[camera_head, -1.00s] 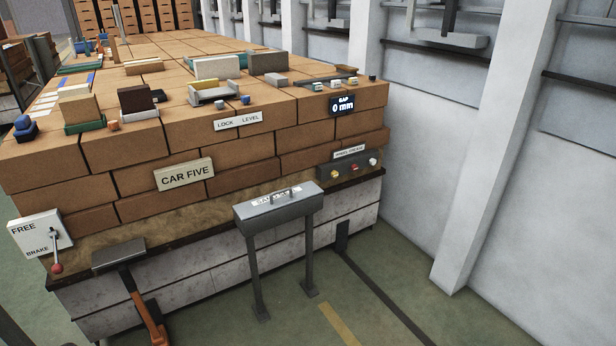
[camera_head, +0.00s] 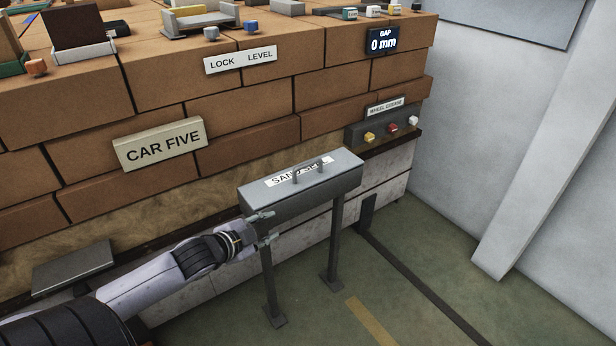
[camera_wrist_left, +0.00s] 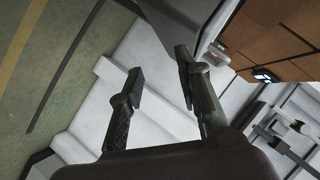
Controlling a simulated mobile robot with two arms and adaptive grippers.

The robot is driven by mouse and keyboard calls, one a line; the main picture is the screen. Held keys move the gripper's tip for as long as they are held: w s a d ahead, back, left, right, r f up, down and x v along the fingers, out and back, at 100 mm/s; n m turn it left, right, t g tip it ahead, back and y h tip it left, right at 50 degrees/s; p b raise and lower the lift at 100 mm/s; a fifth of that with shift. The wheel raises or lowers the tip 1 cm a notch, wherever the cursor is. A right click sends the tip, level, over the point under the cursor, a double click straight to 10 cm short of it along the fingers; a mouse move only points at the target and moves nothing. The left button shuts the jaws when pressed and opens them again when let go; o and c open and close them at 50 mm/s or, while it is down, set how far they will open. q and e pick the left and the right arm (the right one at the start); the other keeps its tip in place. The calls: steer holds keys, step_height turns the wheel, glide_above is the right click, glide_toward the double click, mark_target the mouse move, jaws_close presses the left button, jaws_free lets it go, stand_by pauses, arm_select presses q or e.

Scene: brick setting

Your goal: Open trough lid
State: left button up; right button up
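The trough (camera_head: 304,207) is a grey box on two legs in front of the brick stack. Its lid (camera_head: 340,172) is shut and has a bar handle (camera_head: 311,171) and a partly hidden white label starting "SAND". My left gripper (camera_head: 272,228) is at the trough's left front corner, below the lid. In the left wrist view its two fingers (camera_wrist_left: 160,80) stand apart with nothing between them. The grey trough (camera_wrist_left: 185,20) shows past the fingertips at the top of that view. I cannot tell whether the gripper touches the trough. My right gripper is not in view.
The brick stack (camera_head: 240,105) with a "CAR FIVE" sign (camera_head: 160,144) stands behind the trough. A block with coloured knobs (camera_head: 393,132) is at its right. A flat grey plate (camera_head: 73,267) is at the left. The floor (camera_head: 440,265) to the right is clear.

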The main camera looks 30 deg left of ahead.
mark_target(304, 167)
arm_select(q)
steer(key=w+a+r+m+t+h, duration=0.1)
steer(key=w+a+r+m+t, duration=0.25)
steer(key=r, duration=0.55)
steer(key=shift+n+g+h, duration=0.25)
steer(key=shift+g+h, duration=0.05)
steer(key=shift+g, duration=0.05)
steer(key=b+x, duration=0.1)
steer(key=x, duration=0.7)
steer(key=b+x, duration=0.1)
steer(key=x, duration=0.7)
steer(key=shift+w+d+b, duration=0.25)
steer(key=shift+w+b, duration=0.15)
steer(key=shift+x, duration=0.8)
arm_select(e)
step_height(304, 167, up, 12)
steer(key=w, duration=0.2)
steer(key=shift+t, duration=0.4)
arm_select(q)
steer(key=shift+c, duration=0.2)
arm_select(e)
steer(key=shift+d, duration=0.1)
arm_select(q)
jaws_close()
